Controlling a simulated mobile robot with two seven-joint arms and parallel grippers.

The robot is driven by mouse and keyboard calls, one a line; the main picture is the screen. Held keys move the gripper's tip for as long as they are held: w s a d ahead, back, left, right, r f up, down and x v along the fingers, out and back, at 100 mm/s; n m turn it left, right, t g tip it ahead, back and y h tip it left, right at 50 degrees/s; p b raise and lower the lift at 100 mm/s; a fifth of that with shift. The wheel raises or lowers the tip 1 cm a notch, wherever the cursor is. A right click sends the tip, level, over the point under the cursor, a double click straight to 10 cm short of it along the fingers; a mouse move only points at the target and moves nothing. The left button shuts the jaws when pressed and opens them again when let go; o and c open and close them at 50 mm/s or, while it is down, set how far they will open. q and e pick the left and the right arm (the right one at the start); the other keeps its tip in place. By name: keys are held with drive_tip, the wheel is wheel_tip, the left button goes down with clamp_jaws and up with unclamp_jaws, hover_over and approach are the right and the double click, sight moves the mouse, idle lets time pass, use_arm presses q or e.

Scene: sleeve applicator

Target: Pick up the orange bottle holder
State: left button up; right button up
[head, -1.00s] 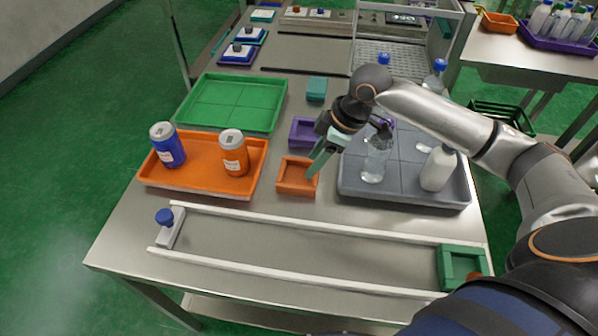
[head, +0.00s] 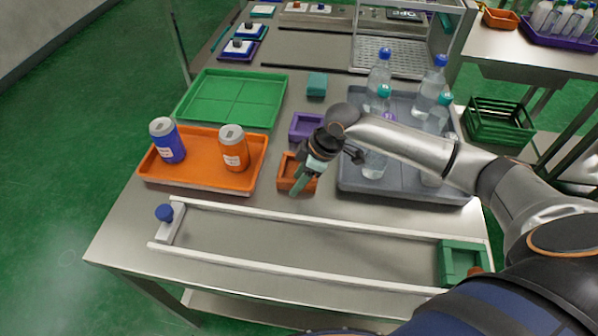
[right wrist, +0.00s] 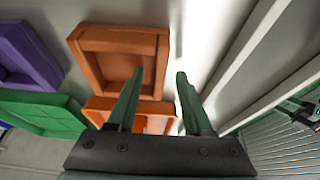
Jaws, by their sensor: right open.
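The orange bottle holder (head: 285,170) is a small square open box on the table, just right of the orange tray. My right gripper (head: 304,184) covers its right part in the head view. In the right wrist view the holder (right wrist: 118,38) lies ahead of the open, empty right gripper (right wrist: 159,72). The left finger overlaps the holder's interior there, and the right finger shows outside its right wall. I cannot tell how far above it the fingertips are, and no grip shows. My left gripper is not in view.
The orange tray (head: 195,178) with two cans stands left, a purple holder (head: 304,125) behind. A grey tray (head: 405,190) with several bottles stands right. White rails (head: 300,222) run along the front. A green tray (head: 229,85) lies behind left.

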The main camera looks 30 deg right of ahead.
clamp_jaws()
idle(0.6)
